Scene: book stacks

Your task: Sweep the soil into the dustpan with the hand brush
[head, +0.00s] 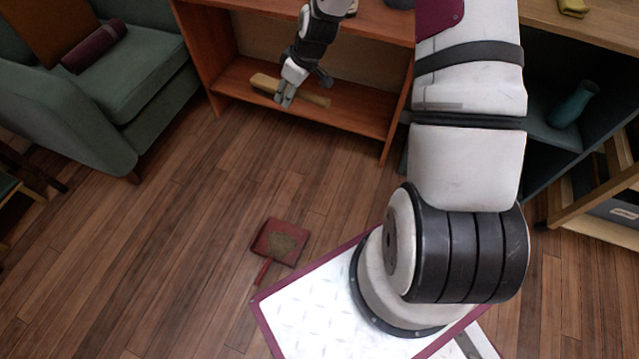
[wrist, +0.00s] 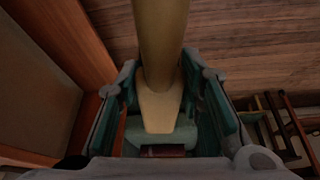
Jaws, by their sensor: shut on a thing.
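My gripper (head: 290,92) is shut on the tan hand brush (head: 314,98), at the front of the low wooden shelf. The brush lies crosswise through the fingers, one end out to each side. In the wrist view the tan brush (wrist: 160,45) runs up from between the fingers (wrist: 165,115). I cannot tell whether it touches the shelf board; its bristles are not clear. The red dustpan (head: 265,238) lies on the floor near my base, its handle toward the lower left. A brownish patch of soil (head: 283,244) shows within the pan. I see no clear soil elsewhere.
An orange-brown bookshelf (head: 350,117) stands behind my gripper. A green armchair (head: 150,75) with a dark red bolster (head: 95,46) is at the left. A dark shelf with a teal vase (head: 572,103) is at the right. The wooden floor (head: 190,220) between armchair and dustpan is clear.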

